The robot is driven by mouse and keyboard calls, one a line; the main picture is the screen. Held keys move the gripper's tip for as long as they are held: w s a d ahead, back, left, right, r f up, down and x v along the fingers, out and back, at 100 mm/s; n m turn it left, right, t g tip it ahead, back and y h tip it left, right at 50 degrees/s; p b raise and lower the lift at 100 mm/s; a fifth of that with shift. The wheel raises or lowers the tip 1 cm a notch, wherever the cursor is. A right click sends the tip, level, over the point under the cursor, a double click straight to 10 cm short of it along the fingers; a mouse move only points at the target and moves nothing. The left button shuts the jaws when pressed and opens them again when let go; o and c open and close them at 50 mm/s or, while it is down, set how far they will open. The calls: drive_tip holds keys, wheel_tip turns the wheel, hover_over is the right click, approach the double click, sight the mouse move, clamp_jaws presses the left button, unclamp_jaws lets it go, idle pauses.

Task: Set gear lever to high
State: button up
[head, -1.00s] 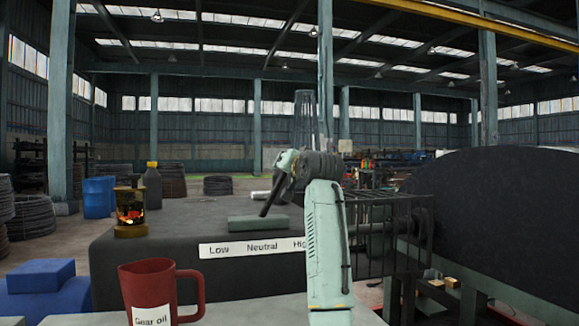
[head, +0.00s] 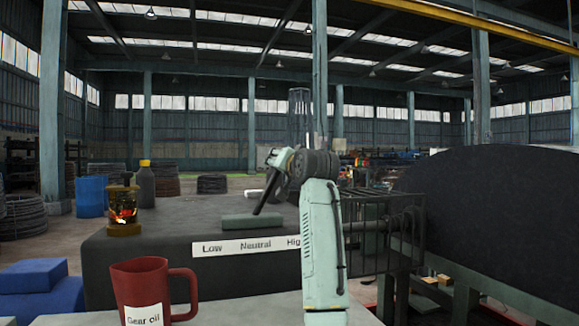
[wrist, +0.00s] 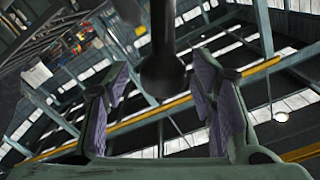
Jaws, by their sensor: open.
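The gear lever (head: 267,201) is a dark rod rising from a grey-green plate (head: 250,221) on the dark housing. It leans up to the right. The label strip (head: 225,248) below reads Low, Neutral and High, the last partly hidden by my arm. The lever's foot is above Neutral. My gripper (head: 281,175) is at the lever's upper end, which it partly hides. In the wrist view, my gripper (wrist: 163,82) is open, and the lever's dark round knob (wrist: 163,75) is between its purple-padded fingers, with gaps visible on both sides.
A red gear oil jug (head: 152,290) stands at the front left. A lantern (head: 123,212) and a dark bottle (head: 146,185) are at the housing's left. A black cage (head: 385,232) and a large dark drum (head: 490,205) are close at right.

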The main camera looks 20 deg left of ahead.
drive_tip(key=v, duration=1.1)
drive_tip(key=shift+d, duration=0.15)
